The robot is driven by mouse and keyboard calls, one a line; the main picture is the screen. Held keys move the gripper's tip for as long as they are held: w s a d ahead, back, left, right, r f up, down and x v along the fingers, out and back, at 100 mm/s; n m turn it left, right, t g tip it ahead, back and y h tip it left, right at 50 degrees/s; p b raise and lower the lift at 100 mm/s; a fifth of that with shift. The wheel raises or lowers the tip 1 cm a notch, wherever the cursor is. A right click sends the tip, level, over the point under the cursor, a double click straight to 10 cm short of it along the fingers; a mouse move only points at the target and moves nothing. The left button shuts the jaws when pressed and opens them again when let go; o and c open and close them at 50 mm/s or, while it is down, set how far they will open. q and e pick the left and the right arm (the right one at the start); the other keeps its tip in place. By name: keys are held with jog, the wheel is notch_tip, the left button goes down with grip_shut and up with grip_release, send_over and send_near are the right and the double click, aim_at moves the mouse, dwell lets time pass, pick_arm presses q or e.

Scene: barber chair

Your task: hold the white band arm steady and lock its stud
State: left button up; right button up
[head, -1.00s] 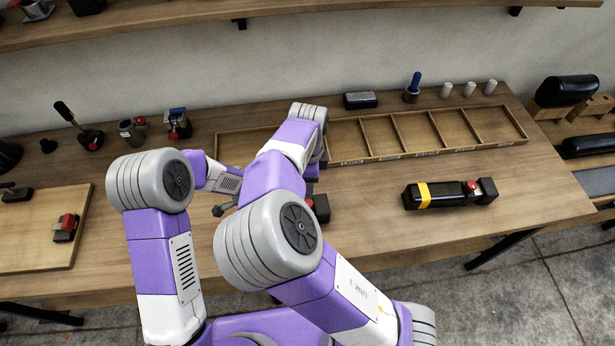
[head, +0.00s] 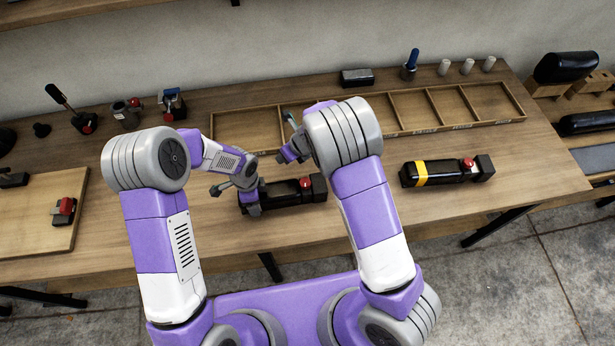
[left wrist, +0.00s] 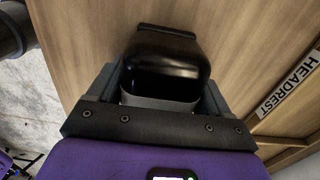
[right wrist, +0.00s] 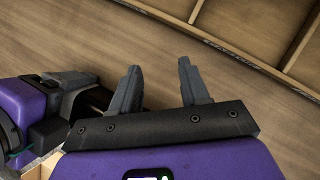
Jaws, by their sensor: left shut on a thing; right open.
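A black arm (head: 285,193) lies on the bench with a red stud (head: 306,183) on top near its right end. My left gripper (head: 252,207) is shut across its left part. In the left wrist view the black padded body (left wrist: 165,70) sits between both fingers, with a pale grey strip (left wrist: 158,101) near the palm. No white band shows clearly; the gripper covers that part. My right gripper (head: 287,157) is open and empty above and behind the black arm, left of the stud. In the right wrist view its two fingers (right wrist: 159,85) stand apart over bare wood.
A second black arm with a yellow band (head: 421,173) lies to the right. A divided wooden tray (head: 470,126) runs behind. Clamps, a tool stand (head: 409,70) and white cylinders line the back. A board (head: 30,220) with a red-topped part is left. Bare bench lies between the two arms.

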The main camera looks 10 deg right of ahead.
jog(key=d+m, duration=0.1)
jog(key=m, duration=0.1)
jog(key=w+d+m, duration=0.1)
jog(key=m, duration=0.2)
jog(key=w+d+f+m+t+h, duration=0.1)
jog(key=m, duration=0.2)
jog(key=shift+w+f, duration=0.1)
jog(key=shift+w, duration=0.05)
jog(key=d+m, duration=0.1)
jog(key=m, duration=0.1)
jog(key=d+m, duration=0.1)
jog(key=m, duration=0.1)
jog(key=s+r+m+g+h, duration=0.1)
jog(key=shift+s+d+m, duration=0.1)
jog(key=shift+d+m, duration=0.3)
jog(key=s+d+r+m+g, duration=0.2)
jog(key=s+r+m+g, duration=0.1)
jog(key=s+r+m, duration=0.25)
jog(key=m+g+y, duration=0.2)
jog(key=m, duration=0.1)
send_near(306, 182)
jog(key=shift+y, duration=0.3)
jog(key=x, duration=0.8)
jog(key=shift+d+f, duration=0.1)
jog(key=shift+f, duration=0.2)
